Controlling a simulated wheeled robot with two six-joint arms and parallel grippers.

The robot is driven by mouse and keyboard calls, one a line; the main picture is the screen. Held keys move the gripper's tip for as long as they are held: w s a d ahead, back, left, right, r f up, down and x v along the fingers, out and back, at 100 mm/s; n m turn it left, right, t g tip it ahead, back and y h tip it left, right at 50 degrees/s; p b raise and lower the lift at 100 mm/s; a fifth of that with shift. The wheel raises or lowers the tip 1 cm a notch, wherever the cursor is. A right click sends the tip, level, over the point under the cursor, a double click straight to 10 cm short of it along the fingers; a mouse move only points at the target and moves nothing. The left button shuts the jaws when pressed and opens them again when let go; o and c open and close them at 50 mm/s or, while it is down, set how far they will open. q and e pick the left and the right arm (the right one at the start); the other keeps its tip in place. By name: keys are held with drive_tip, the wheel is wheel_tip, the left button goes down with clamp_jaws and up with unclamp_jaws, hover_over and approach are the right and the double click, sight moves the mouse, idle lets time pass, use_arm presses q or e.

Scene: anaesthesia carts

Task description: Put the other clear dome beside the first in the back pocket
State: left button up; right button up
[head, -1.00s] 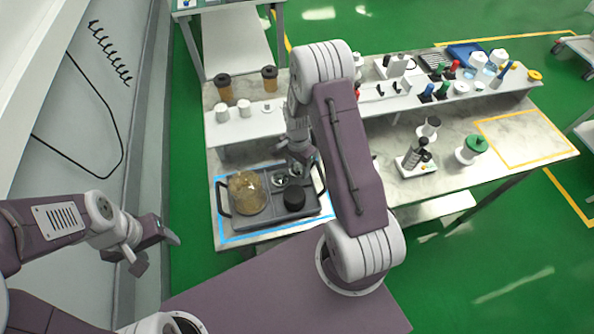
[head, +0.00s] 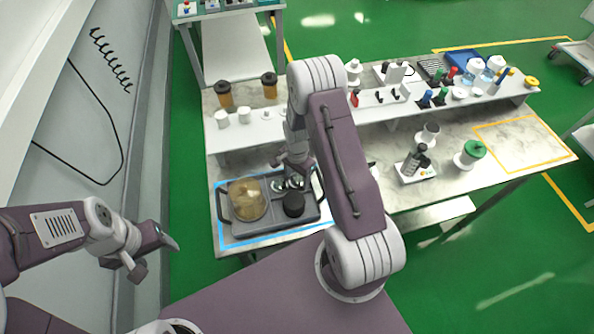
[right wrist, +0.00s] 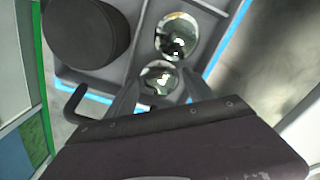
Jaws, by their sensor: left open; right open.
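Two clear domes sit side by side in the narrow back pocket of the grey tray (head: 262,233). In the right wrist view one dome (right wrist: 177,36) is farther from my gripper and the other dome (right wrist: 160,78) is close to the fingers. In the head view they show as small shiny shapes, one dome (head: 277,185) at left and the other partly behind my gripper. My right gripper (head: 295,172) is open, pointing down at the tray; its fingers (right wrist: 158,92) lie either side of the nearer dome. Contact cannot be told. My left gripper (head: 158,250) is open and empty, left of the bench.
A large clear cover over tan contents (head: 248,200) and a black round jar (head: 293,203) stand in the tray's front part.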

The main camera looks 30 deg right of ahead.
sight(297, 177)
wheel_tip(297, 177, up, 12)
drive_tip(key=b, duration=0.1)
drive_tip(key=s+a+r+n, duration=0.2)
drive_tip(key=s+a+n, duration=0.1)
drive_tip(key=s+n, duration=0.3)
drive_tip(key=s+a+r+n+t+b, duration=0.1)
drive_tip(key=s+a+n, duration=0.3)
drive_tip(key=s+n, duration=0.2)
drive_tip(key=shift+s+a+r+n, duration=0.3)
drive_tip(key=shift+s+r+n, duration=0.1)
drive_tip(key=shift+n, duration=0.5)
drive_tip(key=shift+w+d+f, duration=0.1)
